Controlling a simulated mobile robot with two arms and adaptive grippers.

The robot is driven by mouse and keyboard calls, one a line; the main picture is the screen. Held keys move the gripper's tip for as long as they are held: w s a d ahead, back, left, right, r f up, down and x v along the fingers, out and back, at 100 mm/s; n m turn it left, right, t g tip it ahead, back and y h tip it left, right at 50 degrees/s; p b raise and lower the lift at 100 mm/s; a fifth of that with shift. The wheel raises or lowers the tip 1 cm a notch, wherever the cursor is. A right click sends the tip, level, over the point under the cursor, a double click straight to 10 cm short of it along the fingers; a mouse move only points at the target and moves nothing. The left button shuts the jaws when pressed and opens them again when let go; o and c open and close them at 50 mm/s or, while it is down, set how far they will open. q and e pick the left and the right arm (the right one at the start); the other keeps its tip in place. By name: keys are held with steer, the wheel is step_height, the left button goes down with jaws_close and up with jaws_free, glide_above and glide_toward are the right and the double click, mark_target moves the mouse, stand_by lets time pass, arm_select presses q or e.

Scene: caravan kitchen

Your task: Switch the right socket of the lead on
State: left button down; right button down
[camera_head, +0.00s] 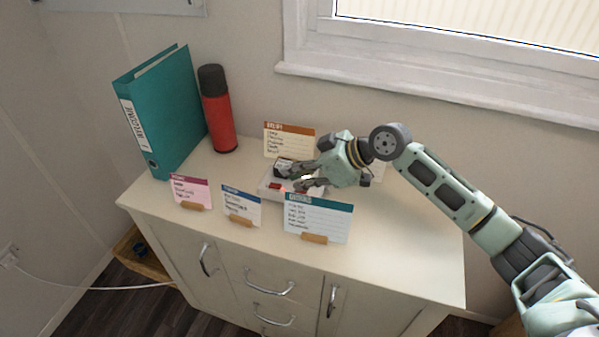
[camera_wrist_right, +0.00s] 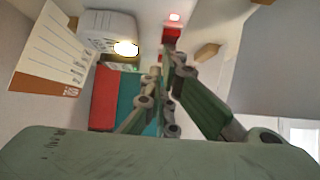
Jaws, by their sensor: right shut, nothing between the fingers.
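The white extension lead (camera_head: 266,190) lies on the cabinet top behind the small cards, partly hidden by my right gripper. A red switch (camera_head: 275,186) shows on its near side; a small red glow is beside it. My right gripper (camera_head: 288,181) is shut and empty, low over the lead. In the right wrist view, the shut fingers (camera_wrist_right: 168,66) point at a red switch (camera_wrist_right: 172,34), with a lit red spot by it. I cannot tell whether they touch. My left gripper is out of view.
Cards in wooden holders stand close around the lead: pink (camera_head: 190,190), blue-topped (camera_head: 241,206), teal-topped (camera_head: 318,219) and orange-topped (camera_head: 289,139). A teal binder (camera_head: 172,110) and a red flask (camera_head: 219,115) stand at left. The cabinet top's right end (camera_head: 415,235) is clear.

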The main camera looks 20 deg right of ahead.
steer(key=shift+s+d+f, duration=0.1)
steer(key=shift+d, duration=0.1)
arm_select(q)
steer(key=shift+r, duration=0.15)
arm_select(e)
steer(key=shift+s+d, duration=0.4)
steer(key=shift+d, duration=0.15)
